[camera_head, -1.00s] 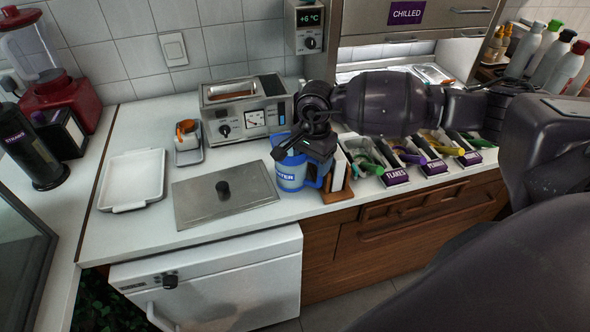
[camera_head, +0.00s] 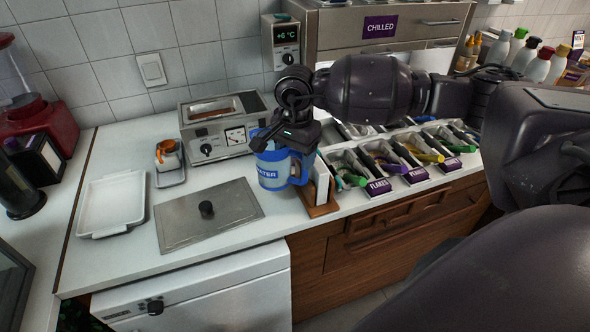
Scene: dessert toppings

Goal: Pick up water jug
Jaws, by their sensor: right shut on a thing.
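The blue water jug (camera_head: 270,174) with a "WATER" label and a blue handle stands upright on the white counter, or very slightly above it; I cannot tell which. My right gripper (camera_head: 292,150) reaches in from the right and is shut on the jug at its upper rim and handle side. The gripper hides part of the jug's top. My left gripper is not in view.
A metal lid with a black knob (camera_head: 206,209) lies left of the jug. A wooden holder (camera_head: 322,209) stands close on its right, beside topping bins (camera_head: 385,160) with scoops. A metal appliance (camera_head: 208,143) is behind. A white tray (camera_head: 112,206) lies at left.

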